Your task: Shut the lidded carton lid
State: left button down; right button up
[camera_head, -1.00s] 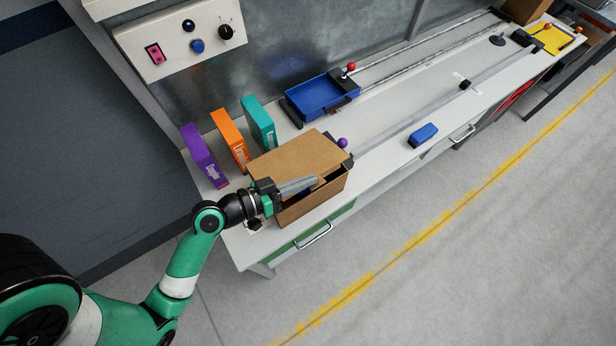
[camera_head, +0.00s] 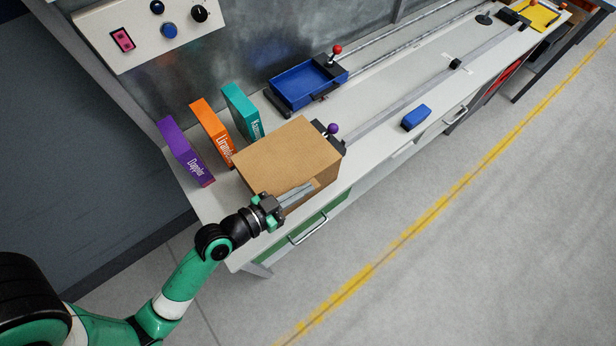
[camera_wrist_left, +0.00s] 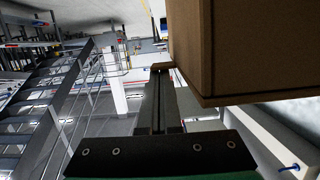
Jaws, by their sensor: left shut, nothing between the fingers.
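The lidded carton (camera_head: 287,158) is a brown cardboard box on the near left part of the workbench. In the head view its lid lies flat over the top, with no gap that I can see. My left gripper (camera_head: 308,187) is shut and empty, with its fingers at the carton's front side, near the front top edge. I cannot tell whether they touch it. In the left wrist view the carton (camera_wrist_left: 255,50) fills the upper right, and the closed fingers (camera_wrist_left: 161,72) reach up beside its edge. My right gripper is not in view.
Purple (camera_head: 186,153), orange (camera_head: 213,132) and teal (camera_head: 241,112) boxes stand behind the carton. A blue tray (camera_head: 303,84) and a purple-knobbed slider (camera_head: 332,130) are close by. A blue block (camera_head: 416,117) lies to the right. The bench front is open floor.

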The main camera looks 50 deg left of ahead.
pick_arm(q)
jog(key=shift+a, duration=0.1)
dwell(0.4)
notch_tip(320, 180, up, 6)
jog(key=f+p, duration=0.1)
jog(key=p, duration=0.5)
jog(key=f+b+v, duration=0.1)
jog(key=b+v, duration=0.3)
jog(key=v, duration=0.5)
jog(key=shift+s+r, duration=0.15)
jog(key=shift+s, duration=0.35)
